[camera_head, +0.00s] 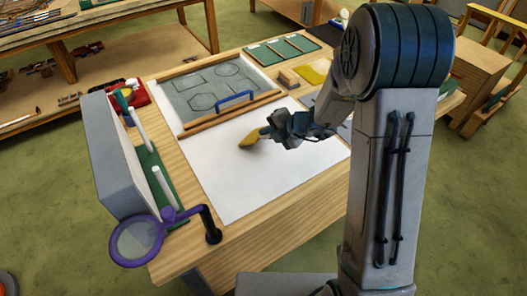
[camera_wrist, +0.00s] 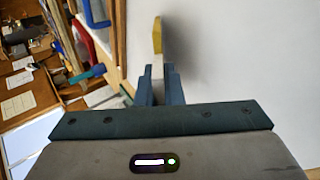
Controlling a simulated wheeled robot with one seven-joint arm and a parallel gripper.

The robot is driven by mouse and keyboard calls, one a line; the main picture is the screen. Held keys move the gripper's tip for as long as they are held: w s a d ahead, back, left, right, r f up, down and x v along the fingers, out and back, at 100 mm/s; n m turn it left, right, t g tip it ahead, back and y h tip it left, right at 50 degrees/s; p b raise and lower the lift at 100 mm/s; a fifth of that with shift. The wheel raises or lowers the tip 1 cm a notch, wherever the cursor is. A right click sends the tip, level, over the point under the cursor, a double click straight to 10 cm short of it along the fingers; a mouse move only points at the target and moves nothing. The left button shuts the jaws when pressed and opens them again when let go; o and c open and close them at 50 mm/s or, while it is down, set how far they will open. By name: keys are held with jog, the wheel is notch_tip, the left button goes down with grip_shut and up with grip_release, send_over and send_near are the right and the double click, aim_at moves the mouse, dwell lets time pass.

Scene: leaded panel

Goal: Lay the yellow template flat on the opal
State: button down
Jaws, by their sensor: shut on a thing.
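The yellow template (camera_head: 249,140) is a small yellow piece held in my gripper (camera_head: 265,132), over the white sheet (camera_head: 250,185) on the bench. It looks tilted, not flat, and a gap to the sheet cannot be judged. In the wrist view the template (camera_wrist: 157,36) shows as a narrow yellow strip just beyond the shut fingers of my gripper (camera_wrist: 160,70). I cannot tell for sure which surface is the opal; the white sheet is the pale surface below the template.
A grey panel (camera_head: 205,92) with drawn outlines, wooden rails and a blue handle (camera_head: 235,97) lies behind. A purple-rimmed magnifier (camera_head: 136,241) stands at the front left. A yellow sheet (camera_head: 313,75) and green sheets (camera_head: 283,48) lie at the back. The white sheet's front is clear.

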jog(key=c, duration=1.7)
grip_release()
jog(key=p+v, duration=0.5)
jog(key=v, duration=0.3)
jog(key=r+p, duration=0.1)
jog(key=r, duration=0.1)
jog(key=s+d+r+p, duration=0.1)
jog(key=r, duration=0.2)
jog(key=d+r+p, duration=0.1)
jog(key=r+p, duration=0.1)
jog(key=r, duration=0.1)
jog(key=shift+s, duration=0.15)
